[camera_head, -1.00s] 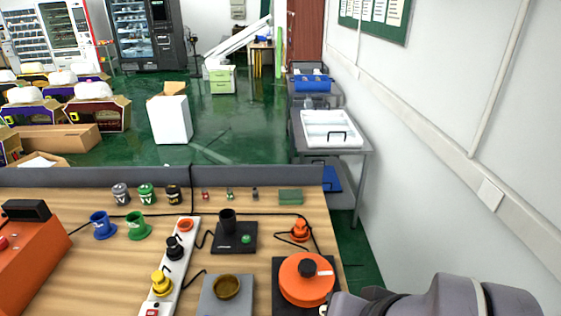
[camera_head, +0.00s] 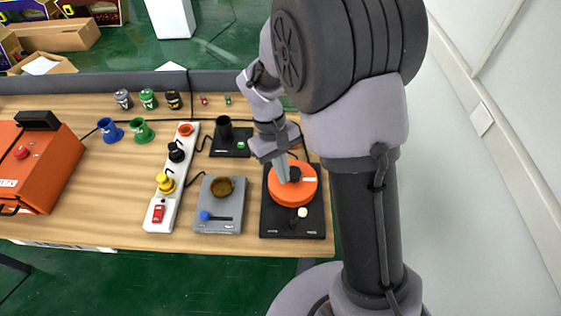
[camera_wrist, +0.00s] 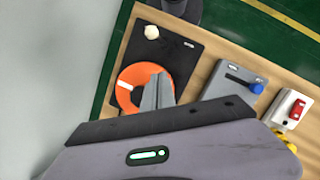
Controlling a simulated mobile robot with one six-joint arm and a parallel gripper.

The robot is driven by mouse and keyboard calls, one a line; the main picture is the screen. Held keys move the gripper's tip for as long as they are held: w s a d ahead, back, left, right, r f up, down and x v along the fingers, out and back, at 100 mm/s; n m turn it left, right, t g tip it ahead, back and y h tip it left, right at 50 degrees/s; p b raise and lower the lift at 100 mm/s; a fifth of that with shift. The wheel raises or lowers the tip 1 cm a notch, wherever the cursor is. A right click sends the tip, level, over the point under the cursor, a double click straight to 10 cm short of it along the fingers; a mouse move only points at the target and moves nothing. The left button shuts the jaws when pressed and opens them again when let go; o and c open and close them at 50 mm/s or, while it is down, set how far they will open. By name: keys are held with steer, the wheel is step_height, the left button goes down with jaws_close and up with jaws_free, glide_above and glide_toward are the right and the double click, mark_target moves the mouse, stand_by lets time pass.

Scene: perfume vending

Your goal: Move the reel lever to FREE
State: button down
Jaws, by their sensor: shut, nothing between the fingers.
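The orange reel (camera_head: 293,194) lies on a black base plate (camera_head: 268,222) at the right end of the table, and a white mark shows on its top. A cream lever knob (camera_head: 302,212) sits at the reel's front edge, on the near part of the plate. In the wrist view the knob (camera_wrist: 152,32) stands near the plate's edge, apart from the fingers. The small plate labels are too small to read. My gripper (camera_head: 284,180) is shut and empty, pointing down over the reel. In the wrist view its fingers (camera_wrist: 160,85) cover part of the reel (camera_wrist: 130,78); contact is unclear.
A grey box with a round bowl and blue-knobbed slider (camera_head: 219,217) stands left of the reel plate. Further left is a white strip (camera_head: 165,202) with coloured knobs and an orange machine (camera_head: 35,165). The table's front edge (camera_head: 200,245) is close to the plate.

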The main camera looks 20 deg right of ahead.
steer(key=b, duration=0.2)
glide_above(286, 201)
step_height(286, 201, down, 6)
steer(key=s, duration=0.2)
steer(key=s+d+r, duration=0.1)
steer(key=shift+s+d, duration=0.1)
steer(key=shift+s, duration=0.25)
steer(key=shift+s+d+f, duration=0.15)
steer(key=shift+s+d, duration=0.2)
steer(key=shift+d, duration=0.15)
steer(key=shift+s+d+f, duration=0.15)
steer(key=shift+s+d, duration=0.15)
steer(key=shift+d, duration=0.15)
steer(key=shift+a, duration=0.2)
